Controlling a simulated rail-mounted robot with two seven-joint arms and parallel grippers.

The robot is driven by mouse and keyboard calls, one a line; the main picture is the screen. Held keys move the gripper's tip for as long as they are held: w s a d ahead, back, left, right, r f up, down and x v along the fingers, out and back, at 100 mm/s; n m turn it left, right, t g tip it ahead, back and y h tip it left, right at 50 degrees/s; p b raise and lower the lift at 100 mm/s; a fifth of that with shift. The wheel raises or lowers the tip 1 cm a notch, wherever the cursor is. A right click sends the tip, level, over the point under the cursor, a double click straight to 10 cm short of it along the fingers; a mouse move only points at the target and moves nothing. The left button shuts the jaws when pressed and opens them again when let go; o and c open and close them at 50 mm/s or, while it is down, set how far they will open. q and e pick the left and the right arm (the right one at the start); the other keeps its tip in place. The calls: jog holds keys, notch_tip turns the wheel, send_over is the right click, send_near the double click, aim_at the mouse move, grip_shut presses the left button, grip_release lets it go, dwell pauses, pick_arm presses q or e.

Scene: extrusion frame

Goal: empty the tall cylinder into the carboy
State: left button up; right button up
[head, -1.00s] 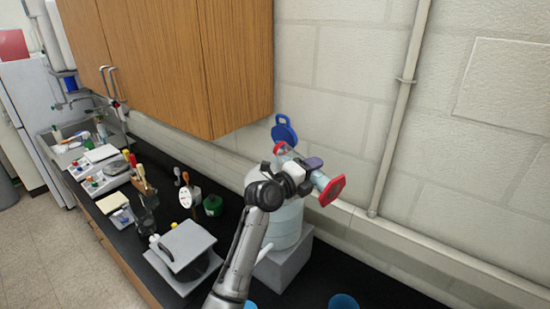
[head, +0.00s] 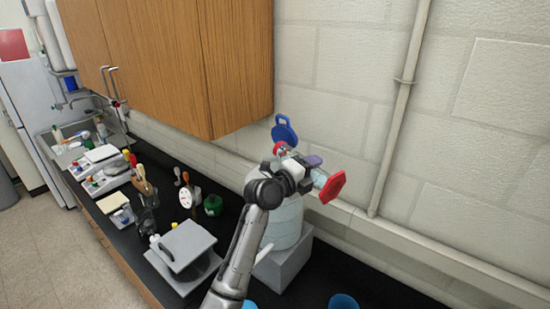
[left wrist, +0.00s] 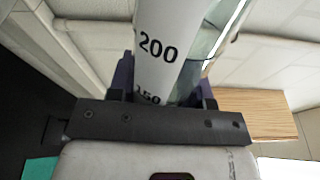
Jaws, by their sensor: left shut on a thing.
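My left gripper (head: 308,166) is shut on the tall cylinder, a clear tube with a red six-sided base (head: 332,187). The cylinder lies tipped over above the carboy, base end to the right, with a red part at its other end. In the left wrist view the cylinder (left wrist: 165,50) shows printed marks "200" and "150" between the jaws. The carboy (head: 286,222) is pale blue and translucent, and stands below my gripper. My arm and gripper hide its mouth. A blue round piece (head: 284,132) shows just above the cylinder's far end. My right gripper is out of view.
The carboy stands on a light block (head: 288,264) on the black bench. A grey square-topped device (head: 184,246), a green bottle (head: 213,205) and other items stand to the left. The wooden cabinet (head: 235,70) hangs close above on the left. The wall and a pipe (head: 392,130) are behind.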

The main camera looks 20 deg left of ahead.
pick_arm(q)
jog(key=shift+r, duration=0.3)
dwell(0.4)
jog(key=shift+r+n, duration=0.25)
jog(key=shift+n, duration=0.15)
dwell(0.4)
jog(key=shift+w+a+r+n+p, duration=0.15)
jog(key=shift+r+n+p, duration=0.15)
jog(key=shift+r+p, duration=0.15)
dwell(0.5)
jog(key=f+b, duration=0.1)
jog(key=f+m, duration=0.1)
jog(key=shift+d+f+m+b, duration=0.2)
jog(key=shift+f+m+b, duration=0.1)
jog(key=shift+f+b, duration=0.1)
jog(key=shift+s+d+m+p, duration=0.25)
jog(key=shift+m+p, duration=0.15)
jog(key=shift+m, duration=0.1)
jog(key=shift+s+f+m, duration=0.1)
jog(key=shift+s+m, duration=0.05)
jog(key=shift+m, duration=0.15)
jog(key=shift+d, duration=0.1)
